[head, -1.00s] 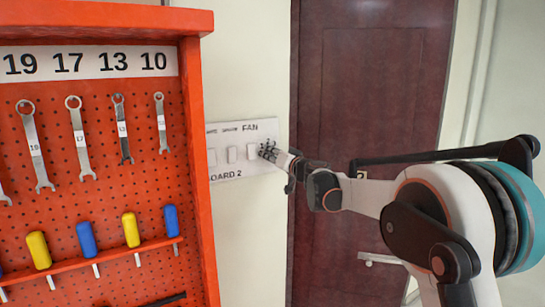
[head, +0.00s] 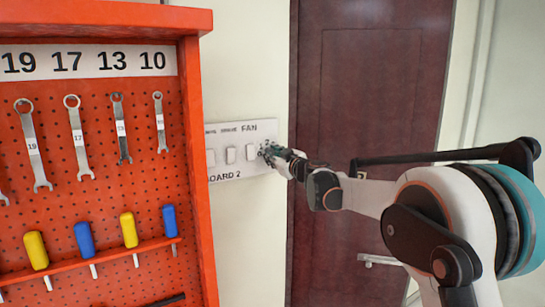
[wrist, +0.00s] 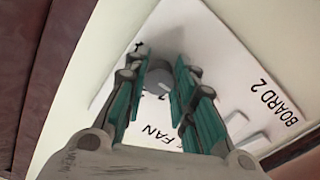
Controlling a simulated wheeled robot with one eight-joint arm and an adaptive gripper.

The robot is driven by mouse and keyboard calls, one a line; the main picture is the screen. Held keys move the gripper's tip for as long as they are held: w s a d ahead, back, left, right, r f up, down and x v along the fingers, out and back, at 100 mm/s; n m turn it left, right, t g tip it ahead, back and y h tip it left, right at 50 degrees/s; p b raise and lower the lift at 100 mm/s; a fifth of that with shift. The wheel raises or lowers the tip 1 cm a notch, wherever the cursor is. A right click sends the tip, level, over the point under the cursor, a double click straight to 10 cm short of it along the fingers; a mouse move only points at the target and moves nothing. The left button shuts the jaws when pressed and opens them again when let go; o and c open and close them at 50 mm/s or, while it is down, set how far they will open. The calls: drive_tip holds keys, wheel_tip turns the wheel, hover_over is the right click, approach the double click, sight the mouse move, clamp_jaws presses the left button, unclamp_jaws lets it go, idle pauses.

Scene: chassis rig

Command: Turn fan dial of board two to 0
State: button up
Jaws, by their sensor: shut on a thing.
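Board 2 (head: 238,128) is a white panel on the cream wall, with the word FAN at its upper right. In the wrist view the board (wrist: 222,58) appears tilted, with its BOARD 2 lettering at the right. The fan dial (wrist: 160,74) is a small grey round knob between my fingertips. My gripper (head: 270,151) reaches the board from the right and covers the dial in the head view. In the wrist view my gripper (wrist: 161,66) has its teal-padded fingers either side of the dial, shut on it. The dial's pointer and most of its scale marks are hidden or too small to read.
White switches (head: 231,155) sit left of the dial on the board. An orange pegboard cabinet (head: 190,110) with wrenches and screwdrivers stands close on the left. A dark red door (head: 370,80) is behind my arm on the right.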

drive_tip(key=shift+f+n, duration=0.1)
drive_tip(key=shift+n, duration=0.8)
drive_tip(key=o, duration=1.1)
drive_tip(key=shift+c, duration=0.2)
drive_tip(key=v, duration=1.2)
